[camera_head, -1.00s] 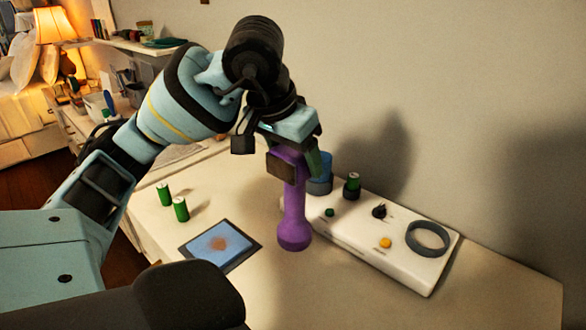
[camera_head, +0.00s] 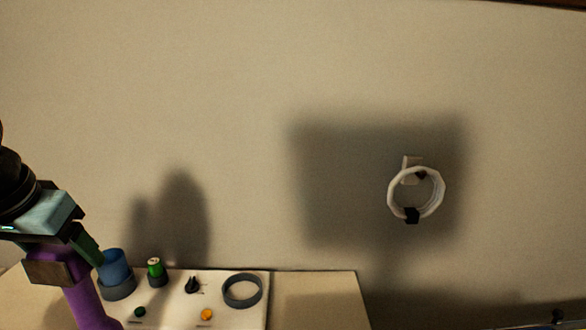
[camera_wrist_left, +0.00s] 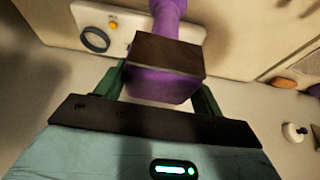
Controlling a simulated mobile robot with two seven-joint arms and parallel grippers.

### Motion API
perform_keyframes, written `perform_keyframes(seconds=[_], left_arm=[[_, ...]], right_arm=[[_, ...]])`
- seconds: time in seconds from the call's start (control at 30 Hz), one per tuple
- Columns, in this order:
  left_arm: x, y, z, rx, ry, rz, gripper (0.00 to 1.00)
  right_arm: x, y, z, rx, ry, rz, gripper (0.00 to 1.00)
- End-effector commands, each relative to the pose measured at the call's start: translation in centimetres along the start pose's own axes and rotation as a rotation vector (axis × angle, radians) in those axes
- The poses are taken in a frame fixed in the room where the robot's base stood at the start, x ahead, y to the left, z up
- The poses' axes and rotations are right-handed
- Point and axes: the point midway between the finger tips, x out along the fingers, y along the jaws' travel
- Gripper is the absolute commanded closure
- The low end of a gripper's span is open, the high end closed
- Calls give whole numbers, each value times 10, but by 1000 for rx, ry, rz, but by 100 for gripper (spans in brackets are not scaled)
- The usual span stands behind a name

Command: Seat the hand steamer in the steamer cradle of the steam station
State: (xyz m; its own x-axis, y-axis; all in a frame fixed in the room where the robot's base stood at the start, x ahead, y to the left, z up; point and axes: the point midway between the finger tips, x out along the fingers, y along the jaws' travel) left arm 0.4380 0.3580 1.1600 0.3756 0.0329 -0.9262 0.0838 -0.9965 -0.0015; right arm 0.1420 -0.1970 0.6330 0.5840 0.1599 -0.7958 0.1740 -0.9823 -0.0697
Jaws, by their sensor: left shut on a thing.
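The purple hand steamer (camera_head: 88,305) is upright at the lower left of the head view, its lower end cut off by the frame. My left gripper (camera_head: 65,250) is shut on its upper part, near a dark brown plate. In the left wrist view the purple steamer (camera_wrist_left: 165,85) sits between the green fingers of my left gripper (camera_wrist_left: 158,92). The white steam station (camera_head: 175,312) lies just right of the steamer. A dark grey ring (camera_head: 243,291), which looks like the cradle, stands empty on its right part. My right gripper is not in view.
The station carries a blue cup (camera_head: 115,268) in a grey holder, a green cylinder (camera_head: 155,268), a black knob (camera_head: 192,286) and an orange button (camera_head: 207,315). Bare table (camera_head: 318,300) lies to its right. A white ring (camera_head: 391,195) hangs before the wall.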

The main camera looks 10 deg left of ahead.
Motion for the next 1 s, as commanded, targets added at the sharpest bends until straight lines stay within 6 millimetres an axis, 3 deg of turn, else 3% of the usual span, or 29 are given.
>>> perform_keyframes(seconds=[0.17, 0.4, 0.6, 0.8, 1.0], left_arm=[[5, 30, -3, 73, 0, 30, 96], [16, 91, 4, 222, 5, 90, 96], [23, 129, 16, 318, 12, 132, 96], [28, 143, 23, 354, 13, 148, 96], [30, 144, 24, 356, 10, 149, 96]], right_arm=[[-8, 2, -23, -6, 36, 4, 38], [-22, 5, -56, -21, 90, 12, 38], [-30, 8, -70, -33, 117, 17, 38], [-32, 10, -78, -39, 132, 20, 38], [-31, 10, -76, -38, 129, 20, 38]])
